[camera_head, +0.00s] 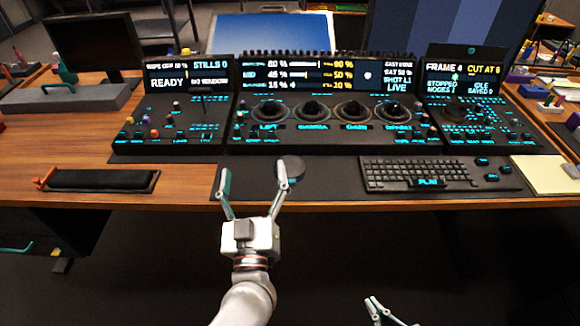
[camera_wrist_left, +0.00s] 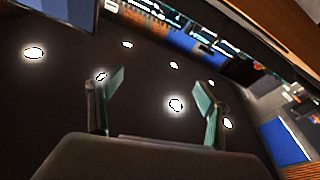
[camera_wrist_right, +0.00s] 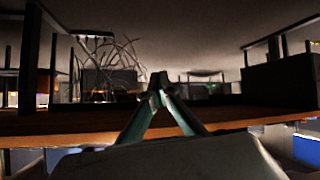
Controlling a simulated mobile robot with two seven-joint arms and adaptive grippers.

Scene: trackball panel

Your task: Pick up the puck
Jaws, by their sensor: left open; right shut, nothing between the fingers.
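The puck (camera_head: 289,169) is a dark, low round piece on the dark mat in front of the console, in the head view. Part of it is hidden by a finger of my left gripper (camera_head: 253,180). My left gripper is open with nothing between its fingers; its right finger overlaps the puck in the picture, and I cannot tell whether they touch. The left wrist view shows its spread fingers (camera_wrist_left: 158,90), with no puck visible. My right gripper (camera_head: 376,302) is low at the bottom edge, apart from the puck; its fingertips meet in the right wrist view (camera_wrist_right: 158,82).
A keyboard (camera_head: 420,174) lies right of the puck. The trackball console (camera_head: 330,140) stands behind it. A black tray (camera_head: 100,181) with an orange end lies at left, and yellow paper (camera_head: 548,175) at right. Bare wood (camera_head: 185,180) shows left of the mat.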

